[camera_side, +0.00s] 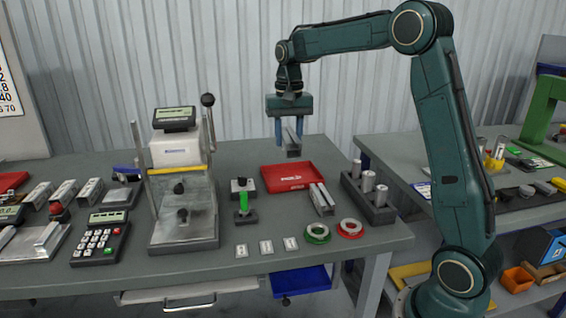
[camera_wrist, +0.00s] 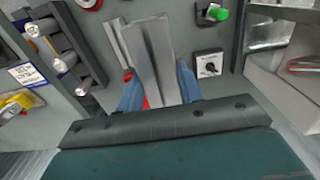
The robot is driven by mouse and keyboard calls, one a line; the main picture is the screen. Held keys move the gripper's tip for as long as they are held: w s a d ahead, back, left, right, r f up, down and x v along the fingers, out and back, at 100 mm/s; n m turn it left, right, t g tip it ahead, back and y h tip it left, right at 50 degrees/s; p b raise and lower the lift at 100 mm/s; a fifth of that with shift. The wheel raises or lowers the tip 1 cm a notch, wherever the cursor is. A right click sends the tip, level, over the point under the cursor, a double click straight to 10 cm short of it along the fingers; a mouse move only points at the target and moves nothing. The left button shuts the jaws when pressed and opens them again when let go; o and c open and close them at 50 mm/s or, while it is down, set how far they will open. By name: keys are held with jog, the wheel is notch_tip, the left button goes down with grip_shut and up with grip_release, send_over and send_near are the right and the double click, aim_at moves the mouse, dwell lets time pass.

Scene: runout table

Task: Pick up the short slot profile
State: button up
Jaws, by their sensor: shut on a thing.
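My gripper (camera_side: 289,140) is above the back of the table, pointing down, with its blue fingers shut on a short grey slot profile (camera_side: 293,151). The profile hangs in the air above the red tray (camera_side: 279,182), apart from it. In the wrist view the profile (camera_wrist: 155,50) lies between the fingers (camera_wrist: 158,88) and points away from the camera. It hides most of the tray there; only bits of red show beside the fingers. Another grey profile piece (camera_side: 321,200) lies on the table right of the tray.
A dark block with metal cylinders (camera_side: 368,190) stands right of the tray. A green-handled tool (camera_side: 243,205) and a tall lever press (camera_side: 182,190) stand to its left. Green (camera_side: 317,233) and red (camera_side: 350,228) rings lie at the front edge.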

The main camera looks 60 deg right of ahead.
jog(key=shift+r, duration=0.5)
dwell(0.3)
jog(key=shift+w+d+r, duration=0.1)
jog(key=shift+w+d, duration=0.5)
jog(key=shift+d, duration=0.05)
jog(key=w+d, duration=0.4)
jog(key=d, duration=0.2)
send_over(291, 179)
jog(key=shift+d+r, duration=0.15)
jog(key=shift+r, duration=0.1)
jog(key=shift+f, duration=9.95)
jog(key=shift+f, duration=0.2)
